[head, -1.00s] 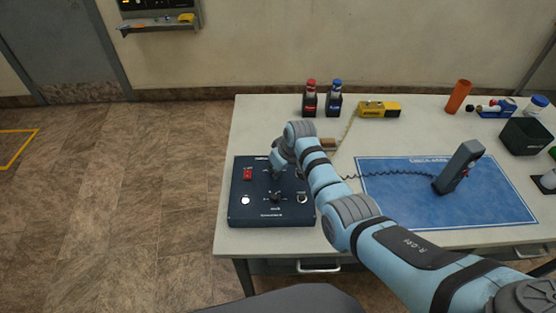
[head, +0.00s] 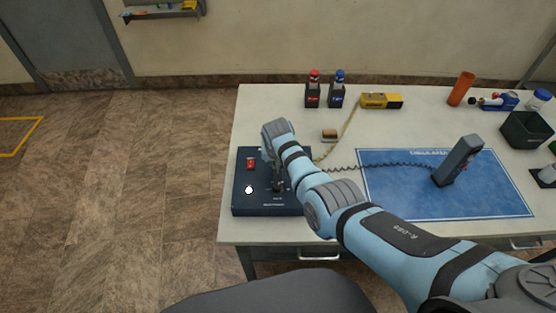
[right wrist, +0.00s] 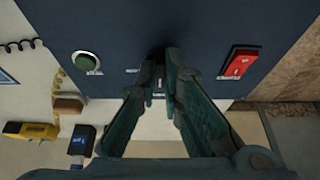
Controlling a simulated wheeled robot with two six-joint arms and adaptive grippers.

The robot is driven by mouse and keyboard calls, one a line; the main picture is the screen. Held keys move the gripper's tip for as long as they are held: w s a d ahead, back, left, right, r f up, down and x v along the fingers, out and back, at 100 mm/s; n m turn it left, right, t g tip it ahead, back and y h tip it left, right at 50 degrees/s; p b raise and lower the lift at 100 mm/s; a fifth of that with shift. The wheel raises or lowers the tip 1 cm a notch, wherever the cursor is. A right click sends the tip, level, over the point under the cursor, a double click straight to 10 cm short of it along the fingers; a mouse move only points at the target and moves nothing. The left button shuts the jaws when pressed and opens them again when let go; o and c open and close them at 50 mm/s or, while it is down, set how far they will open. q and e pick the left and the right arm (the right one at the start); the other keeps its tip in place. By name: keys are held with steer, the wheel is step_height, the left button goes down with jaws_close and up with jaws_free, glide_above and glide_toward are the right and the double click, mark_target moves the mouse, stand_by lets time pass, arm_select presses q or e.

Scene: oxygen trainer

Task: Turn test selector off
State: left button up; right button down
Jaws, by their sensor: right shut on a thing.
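The dark blue trainer panel (head: 240,204) lies at the left front of the table. It has a red switch (head: 251,164) at its upper left and a white round lamp or button (head: 249,189) at its lower left. My right gripper (head: 278,187) points down at the lower middle of the panel, where the test selector knob sits. In the right wrist view its fingers (right wrist: 159,66) are closed together on the dark selector knob, which they mostly hide. The knob's setting cannot be read. My left gripper is not in view.
A blue mat (head: 400,199) with a grey handset (head: 458,160) lies to the right. Two bottles (head: 313,90), a yellow device (head: 381,101) and an orange cylinder (head: 461,89) stand behind. Bare floor lies left.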

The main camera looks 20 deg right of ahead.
steer(key=shift+w, duration=0.1)
stand_by(0.3)
steer(key=c, duration=1.7)
jaws_free()
steer(key=shift+r, duration=0.1)
steer(key=v, duration=1.2)
